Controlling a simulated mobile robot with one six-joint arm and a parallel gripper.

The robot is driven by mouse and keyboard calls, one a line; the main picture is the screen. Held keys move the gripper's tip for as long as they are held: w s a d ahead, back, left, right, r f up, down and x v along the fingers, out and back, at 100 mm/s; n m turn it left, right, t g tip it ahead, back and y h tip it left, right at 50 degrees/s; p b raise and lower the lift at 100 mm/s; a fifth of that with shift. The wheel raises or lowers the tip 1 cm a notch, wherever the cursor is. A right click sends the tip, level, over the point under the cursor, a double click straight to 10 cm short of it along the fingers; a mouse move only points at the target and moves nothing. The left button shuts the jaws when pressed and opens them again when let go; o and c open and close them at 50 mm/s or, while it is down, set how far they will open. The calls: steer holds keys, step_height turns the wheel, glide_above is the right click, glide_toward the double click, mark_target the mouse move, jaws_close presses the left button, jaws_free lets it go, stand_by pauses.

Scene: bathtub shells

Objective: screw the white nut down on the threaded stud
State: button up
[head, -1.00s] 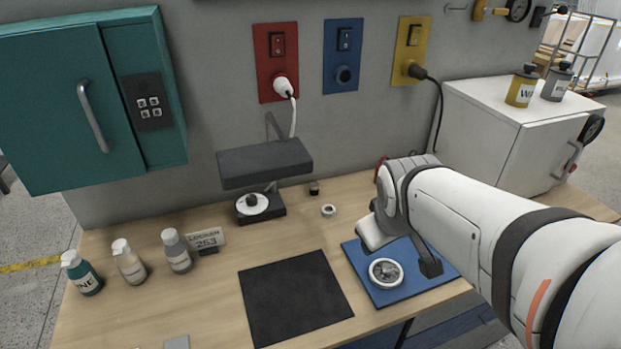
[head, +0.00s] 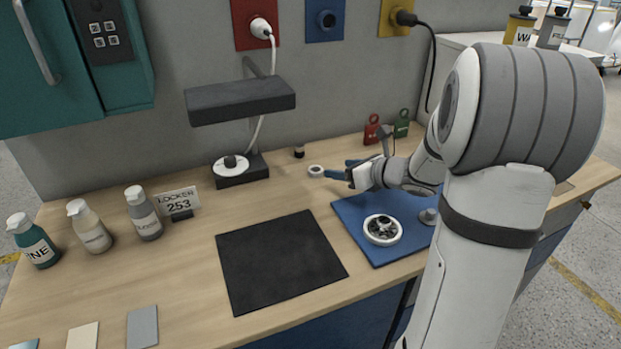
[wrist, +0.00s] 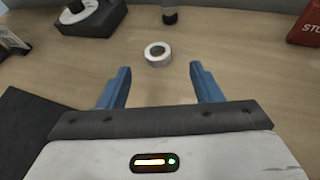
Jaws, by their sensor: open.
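The white nut (head: 316,171) lies on the wooden bench as a small ring with an open hole. It also shows in the wrist view (wrist: 158,53). My gripper (head: 343,169) is low over the bench, just right of the nut in the head view. Its two blue fingers (wrist: 160,70) are apart and empty. In the wrist view the nut is centred between the fingers, just beyond their tips, and not gripped. A small dark upright post (head: 299,152) stands behind the nut; I cannot tell whether it is the threaded stud. No threads can be made out.
A black stand (head: 242,172) with a white disc and overhanging shelf is left of the nut. A blue mat (head: 350,212) bears a white-rimmed round part (head: 382,230). Red (head: 372,131) and green (head: 402,125) tags stand behind my gripper. A black mat (head: 278,262) lies in front.

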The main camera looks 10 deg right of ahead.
mark_target(311, 170)
steer(key=shift+s+a+f+n+y, duration=0.1)
steer(key=shift+a+f+n+y, duration=0.15)
steer(key=shift+f+n, duration=0.15)
steer(key=shift+s+a+f+n+y, duration=0.1)
steer(key=shift+f+n+y, duration=0.2)
steer(key=shift+n, duration=0.2)
steer(key=x, duration=0.7)
steer(key=shift+w+d+f+p, duration=0.1)
steer(key=shift+w+d+p, duration=0.05)
steer(key=shift+w+p, duration=0.3)
steer(key=shift+c, duration=0.6)
steer(key=shift+g, duration=0.3)
steer(key=c, duration=0.9)
steer(key=shift+c, duration=0.2)
